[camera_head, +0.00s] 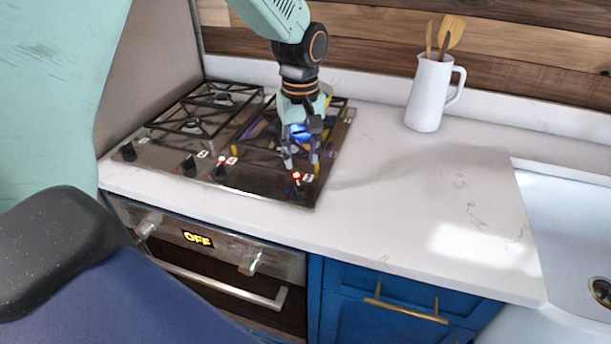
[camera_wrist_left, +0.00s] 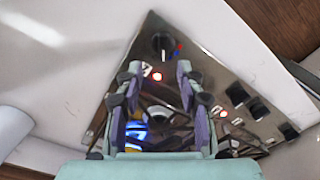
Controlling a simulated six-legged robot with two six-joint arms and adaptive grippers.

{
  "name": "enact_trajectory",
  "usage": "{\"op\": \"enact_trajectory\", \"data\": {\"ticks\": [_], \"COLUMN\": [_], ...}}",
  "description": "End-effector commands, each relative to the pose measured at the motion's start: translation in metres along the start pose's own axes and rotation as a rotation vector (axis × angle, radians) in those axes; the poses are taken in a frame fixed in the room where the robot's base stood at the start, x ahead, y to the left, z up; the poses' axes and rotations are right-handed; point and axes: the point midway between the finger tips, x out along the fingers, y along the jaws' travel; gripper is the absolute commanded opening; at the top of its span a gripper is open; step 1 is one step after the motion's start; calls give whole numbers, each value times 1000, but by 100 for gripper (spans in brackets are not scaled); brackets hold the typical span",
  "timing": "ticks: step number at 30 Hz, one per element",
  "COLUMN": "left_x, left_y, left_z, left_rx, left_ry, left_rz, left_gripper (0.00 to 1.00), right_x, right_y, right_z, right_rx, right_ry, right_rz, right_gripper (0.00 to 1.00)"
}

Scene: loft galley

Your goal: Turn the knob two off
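The dark, glossy hob (camera_head: 262,186) has a row of black knobs on its front edge. The rightmost knob (camera_head: 297,190) has a red light behind it. It also shows in the wrist view (camera_wrist_left: 163,43), just beyond the fingers. Another knob (camera_head: 220,172) to its left also has a red light lit. The other two knobs, (camera_head: 189,166) and (camera_head: 128,151), show no red light. The number labels are too small to read surely. My left gripper (camera_head: 301,166) is open and empty, pointing down above the rightmost knob, apparently not touching it. My right gripper is not in view.
Black pan grates (camera_head: 196,126) cover the hob, with a blue glow (camera_wrist_left: 135,131) near one burner. An oven (camera_head: 197,239) below reads OFF. A white jug (camera_head: 428,95) with wooden utensils stands at the back. A sink (camera_head: 575,220) is at right. The white counter between is clear.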

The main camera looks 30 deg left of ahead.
Motion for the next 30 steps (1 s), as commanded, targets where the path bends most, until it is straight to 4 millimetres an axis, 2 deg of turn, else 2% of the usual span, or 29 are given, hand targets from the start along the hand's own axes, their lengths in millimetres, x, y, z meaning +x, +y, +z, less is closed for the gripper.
{"op": "enact_trajectory", "data": {"ticks": [4, 15, 21, 28, 30], "left_x": [13, 67, 78, 78, 78], "left_y": [-3, -4, -3, -1, -1], "left_z": [2, 4, 3, 2, 2], "left_rx": [-2, -1, -1, -1, -1], "left_ry": [-4, -2, -1, -1, -1], "left_rz": [-3, -2, -1, 0, 0], "left_gripper": [38, 38, 38, 38, 33], "right_x": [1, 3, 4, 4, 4], "right_y": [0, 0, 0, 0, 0], "right_z": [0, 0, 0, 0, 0], "right_rx": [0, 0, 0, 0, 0], "right_ry": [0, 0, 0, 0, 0], "right_rz": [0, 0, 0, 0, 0], "right_gripper": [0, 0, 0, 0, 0]}}
